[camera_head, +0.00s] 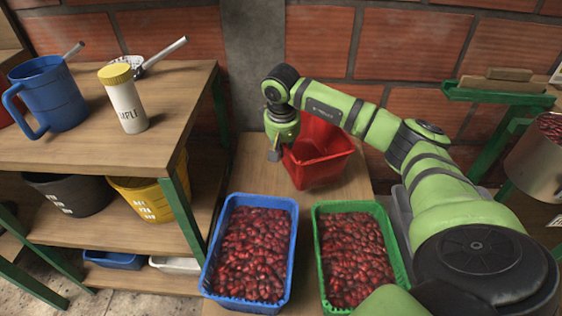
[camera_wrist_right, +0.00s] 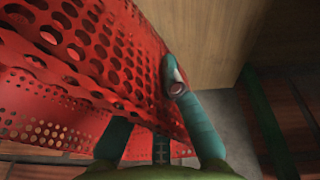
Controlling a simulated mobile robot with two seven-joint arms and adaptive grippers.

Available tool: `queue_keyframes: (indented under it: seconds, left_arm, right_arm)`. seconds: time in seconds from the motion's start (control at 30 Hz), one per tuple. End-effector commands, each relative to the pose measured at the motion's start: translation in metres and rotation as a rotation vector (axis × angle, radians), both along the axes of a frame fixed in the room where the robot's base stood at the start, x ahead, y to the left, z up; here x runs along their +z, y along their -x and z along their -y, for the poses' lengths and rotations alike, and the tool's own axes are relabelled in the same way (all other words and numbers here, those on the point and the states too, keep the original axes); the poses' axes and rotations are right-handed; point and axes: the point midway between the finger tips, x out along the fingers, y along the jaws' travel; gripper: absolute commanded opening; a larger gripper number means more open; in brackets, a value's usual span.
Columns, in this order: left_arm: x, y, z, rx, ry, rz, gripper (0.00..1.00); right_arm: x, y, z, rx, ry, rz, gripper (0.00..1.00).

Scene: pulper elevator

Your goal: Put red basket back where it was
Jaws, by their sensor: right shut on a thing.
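The red basket (camera_head: 322,152) is at the back of the low wooden table, near the brick wall, and looks empty and slightly tilted. My right gripper (camera_head: 275,153) is at its left side, shut on the basket's wall. In the right wrist view the perforated red wall (camera_wrist_right: 90,50) fills the left and middle, with the right gripper's fingers (camera_wrist_right: 160,120) at its edge. I cannot tell whether the basket's underside touches the table. My left gripper is not in view.
A blue crate (camera_head: 209,262) and a green crate (camera_head: 317,250) of red cherries stand in front on the low table (camera_head: 303,240). At left, a wooden shelf (camera_head: 170,135) holds a blue jug (camera_head: 50,95) and a sample bottle (camera_head: 125,100). A metal pot (camera_head: 537,160) is at right.

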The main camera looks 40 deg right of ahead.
Motion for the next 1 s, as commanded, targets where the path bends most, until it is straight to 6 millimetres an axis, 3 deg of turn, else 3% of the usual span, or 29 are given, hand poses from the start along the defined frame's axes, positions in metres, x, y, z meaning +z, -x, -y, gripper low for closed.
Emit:
queue_keyframes:
  seconds: [0.2, 0.47, 0.87, 0.9, 0.93, 1.0]
  left_arm:
    - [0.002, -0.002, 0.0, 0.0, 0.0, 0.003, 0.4]
    - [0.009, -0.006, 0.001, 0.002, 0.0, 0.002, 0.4]
    - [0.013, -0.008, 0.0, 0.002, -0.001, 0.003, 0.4]
    - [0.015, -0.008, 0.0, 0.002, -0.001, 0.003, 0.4]
    - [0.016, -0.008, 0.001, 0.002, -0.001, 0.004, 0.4]
    - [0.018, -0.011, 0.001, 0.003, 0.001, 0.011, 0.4]
  right_arm:
    - [-0.011, -0.007, -0.008, -0.001, 0.001, -0.001, 0.0]
    - [-0.046, -0.007, -0.007, -0.001, 0.001, -0.001, 0.0]
    - [-0.05, -0.007, -0.007, 0.0, 0.002, 0.0, 0.0]
    - [-0.049, -0.007, -0.007, 0.0, 0.002, -0.001, 0.23]
    - [-0.049, -0.007, -0.007, 0.0, 0.002, -0.001, 0.3]
    - [-0.049, -0.007, -0.007, 0.0, 0.002, -0.001, 0.3]
